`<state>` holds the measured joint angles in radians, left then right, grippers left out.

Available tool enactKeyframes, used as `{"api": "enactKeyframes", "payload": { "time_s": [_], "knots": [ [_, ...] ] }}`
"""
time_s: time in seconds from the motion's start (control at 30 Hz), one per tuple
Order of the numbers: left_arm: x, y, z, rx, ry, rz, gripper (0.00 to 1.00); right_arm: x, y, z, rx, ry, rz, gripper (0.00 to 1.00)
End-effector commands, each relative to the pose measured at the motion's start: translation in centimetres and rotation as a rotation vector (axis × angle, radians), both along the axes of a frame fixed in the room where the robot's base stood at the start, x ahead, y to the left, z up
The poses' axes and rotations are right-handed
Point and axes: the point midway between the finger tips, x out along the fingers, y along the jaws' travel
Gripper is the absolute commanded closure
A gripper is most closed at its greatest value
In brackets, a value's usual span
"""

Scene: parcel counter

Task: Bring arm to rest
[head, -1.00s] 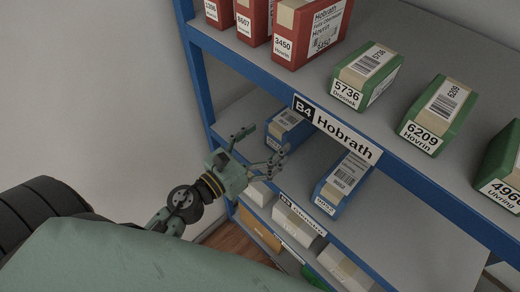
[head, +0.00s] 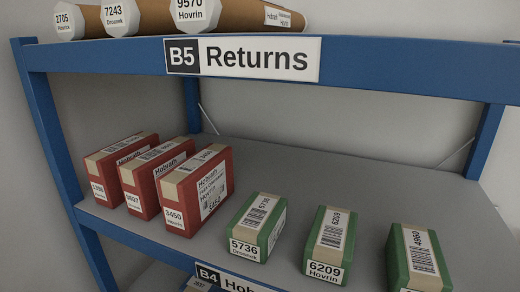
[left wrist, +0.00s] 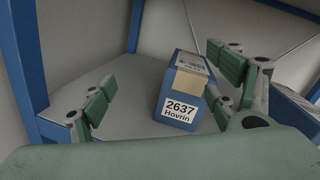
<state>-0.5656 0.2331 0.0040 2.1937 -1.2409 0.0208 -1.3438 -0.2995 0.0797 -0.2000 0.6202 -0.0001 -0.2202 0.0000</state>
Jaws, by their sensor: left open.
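My left gripper (left wrist: 170,92) shows in the left wrist view with its green-padded fingers spread wide and nothing between them. Beyond the fingers a blue parcel (left wrist: 182,88) labelled 2637 Hovrin stands on a grey shelf (left wrist: 140,112). The parcel appears beyond the fingertips, nearer the right-hand finger; whether they touch is hard to tell. In the head view now neither arm shows. My right gripper is in no frame.
In the head view, red parcels (head: 193,190) and green parcels (head: 258,228) stand on the shelf below the B5 Returns sign (head: 242,58). Long tubes (head: 190,15) lie above. Blue posts (head: 55,140) bound the rack. Bare shelf lies behind the green parcels.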

Motion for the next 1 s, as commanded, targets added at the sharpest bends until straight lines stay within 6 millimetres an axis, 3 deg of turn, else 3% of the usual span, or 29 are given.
{"api": "enactKeyframes", "payload": {
  "time_s": [0.07, 0.17, 0.23, 0.33, 0.5, 0.6, 0.9, 1.0],
  "knots": [
    [0.1, 2.9, 0.5, -0.298, 0.036, 0.141, 0.19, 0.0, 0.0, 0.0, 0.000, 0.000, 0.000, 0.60],
    [-0.6, 6.3, -0.8, -0.725, 0.103, 0.338, 0.19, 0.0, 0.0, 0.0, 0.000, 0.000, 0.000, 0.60],
    [-1.7, 7.8, -2.9, -1.015, 0.157, 0.478, 0.19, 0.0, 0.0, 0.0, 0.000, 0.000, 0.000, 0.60],
    [-4.1, 8.3, -6.7, -1.399, 0.248, 0.687, 0.19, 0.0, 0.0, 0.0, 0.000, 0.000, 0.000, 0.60],
    [-8.7, 5.7, -11.7, -1.839, 0.392, 1.006, 0.19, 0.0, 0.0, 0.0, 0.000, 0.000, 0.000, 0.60],
    [-11.3, 3.7, -13.5, -1.996, 0.464, 1.168, 0.19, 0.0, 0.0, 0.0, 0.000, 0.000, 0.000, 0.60],
    [-18.6, -2.7, -15.8, -2.237, 0.658, 1.629, 0.19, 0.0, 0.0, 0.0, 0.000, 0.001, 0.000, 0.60],
    [-17.7, -2.5, -18.9, -2.220, 0.652, 1.633, 0.19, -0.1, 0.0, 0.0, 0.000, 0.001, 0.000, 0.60]
  ]
}}
